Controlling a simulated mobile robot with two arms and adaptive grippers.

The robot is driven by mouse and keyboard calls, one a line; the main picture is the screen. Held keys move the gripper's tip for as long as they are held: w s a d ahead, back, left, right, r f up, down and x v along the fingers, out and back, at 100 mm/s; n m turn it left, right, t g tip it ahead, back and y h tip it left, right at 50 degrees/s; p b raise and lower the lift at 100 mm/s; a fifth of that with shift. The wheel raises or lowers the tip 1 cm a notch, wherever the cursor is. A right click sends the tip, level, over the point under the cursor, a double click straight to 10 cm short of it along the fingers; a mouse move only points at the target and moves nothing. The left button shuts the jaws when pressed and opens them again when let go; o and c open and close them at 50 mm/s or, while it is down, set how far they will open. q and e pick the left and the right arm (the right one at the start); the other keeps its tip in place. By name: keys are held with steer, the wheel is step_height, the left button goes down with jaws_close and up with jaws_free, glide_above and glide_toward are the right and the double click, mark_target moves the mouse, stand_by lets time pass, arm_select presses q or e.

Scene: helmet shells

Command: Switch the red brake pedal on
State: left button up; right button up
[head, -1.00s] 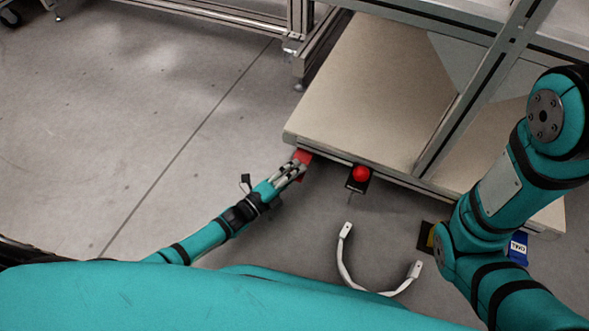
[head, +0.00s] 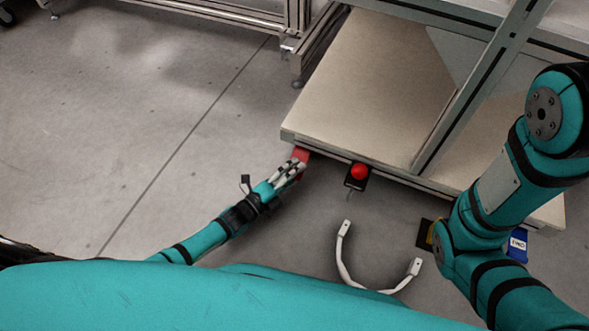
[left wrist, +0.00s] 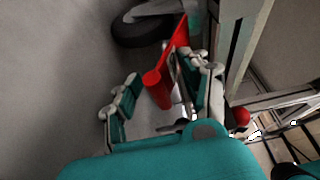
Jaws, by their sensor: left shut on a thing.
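The red brake pedal (head: 302,153) is at the near left corner of the cart's low platform, partly covered by my left fingers. In the left wrist view the red pedal (left wrist: 160,84) runs between the fingers as a long red bar. My left gripper (head: 299,164) is shut on the pedal; its fingers lie on both sides of it in the left wrist view (left wrist: 158,92). My right arm crosses the right side of the head view, but its gripper is out of view.
A red knob (head: 359,171) on a black base sits at the platform's front edge, right of the pedal. The beige platform (head: 375,90) and a metal post (head: 470,95) stand behind. A blue labelled piece (head: 517,246) is partly behind my right arm. Floor at left is clear.

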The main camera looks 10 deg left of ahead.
arm_select(q)
steer(key=shift+w+a+r, duration=0.1)
steer(key=shift+a, duration=0.05)
stand_by(0.7)
steer(key=v, duration=1.2)
